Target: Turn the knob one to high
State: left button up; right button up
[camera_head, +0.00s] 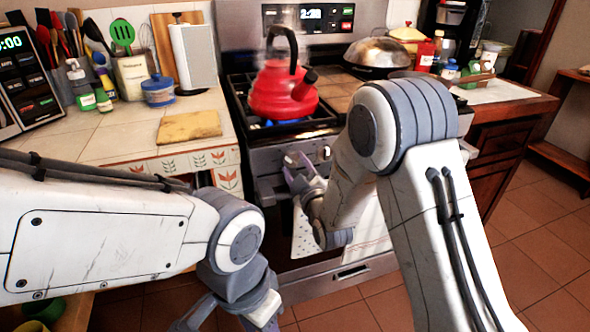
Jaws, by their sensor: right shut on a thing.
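A red kettle (283,93) stands on the front left burner of the stove, with a blue flame (268,123) showing under it. My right gripper (294,161) is at the left part of the stove's front control panel, shut on a knob there. The gripped knob is mostly hidden by the fingers, so its setting cannot be read. Another knob (327,153) shows just to the right of it. My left gripper (232,318) is low at the bottom edge, away from the stove knobs. Its fingers look spread and empty, with the tips partly cut off.
A tiled counter (110,135) with a cutting board (189,126), a blue jar (158,91) and utensils lies left of the stove. A lidded pan (377,55) sits at the back right. A towel (306,230) hangs on the oven front. Floor (540,240) at right is clear.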

dwell(0.5)
jog(key=o, duration=1.4)
jog(key=shift+c, duration=0.2)
jog(key=shift+s, duration=0.1)
jog(key=p+v, duration=0.8)
jog(key=v, duration=0.2)
jog(key=shift+s+p, duration=0.2)
jog(key=shift+p, duration=0.1)
